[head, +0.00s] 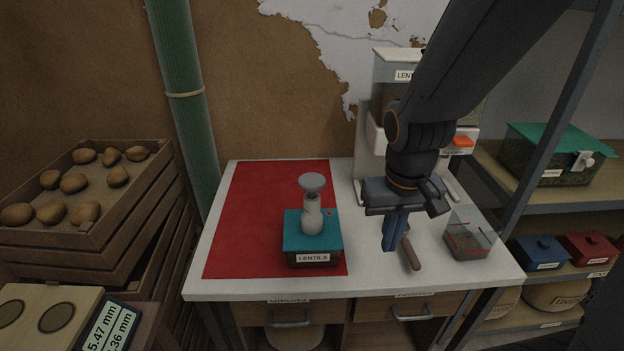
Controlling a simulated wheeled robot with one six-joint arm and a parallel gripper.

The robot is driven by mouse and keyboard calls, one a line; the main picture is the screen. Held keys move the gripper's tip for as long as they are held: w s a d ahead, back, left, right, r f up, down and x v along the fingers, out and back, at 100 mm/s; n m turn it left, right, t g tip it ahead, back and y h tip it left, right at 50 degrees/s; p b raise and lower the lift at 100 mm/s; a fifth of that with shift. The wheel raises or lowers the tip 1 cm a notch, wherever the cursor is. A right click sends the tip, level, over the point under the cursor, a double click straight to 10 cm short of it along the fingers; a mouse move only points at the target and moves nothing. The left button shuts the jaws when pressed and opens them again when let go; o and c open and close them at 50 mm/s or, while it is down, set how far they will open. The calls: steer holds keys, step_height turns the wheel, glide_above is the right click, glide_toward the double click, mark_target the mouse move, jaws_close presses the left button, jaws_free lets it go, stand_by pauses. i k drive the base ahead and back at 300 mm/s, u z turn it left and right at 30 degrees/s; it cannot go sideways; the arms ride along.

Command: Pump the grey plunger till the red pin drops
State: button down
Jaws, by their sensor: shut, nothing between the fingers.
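The grey plunger (312,184) has a round flat top. It stands raised on a pale neck (312,217) on the teal lid of a box (313,243) labelled LENTILS. The red pin (330,213) is a small red dot on the lid, right of the neck; whether it stands up or sits flush is too small to tell. The box sits on a red mat (250,215) on the white table. My gripper (390,248) is shut and empty, pointing down to the right of the box and apart from it.
A brown-handled tool (411,252) lies beside my gripper. A clear container (470,238) stands at the table's right. A white dispenser (375,140) stands behind my arm. Crates of potatoes (80,190) and a green pipe (187,100) are at left. The mat's left part is clear.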

mark_target(311, 182)
steer(key=u, duration=0.55)
steer(key=k, duration=1.35)
steer(key=u, duration=0.2)
steer(key=i, duration=0.3)
steer(key=z, duration=1.05)
steer(key=i, duration=1.2)
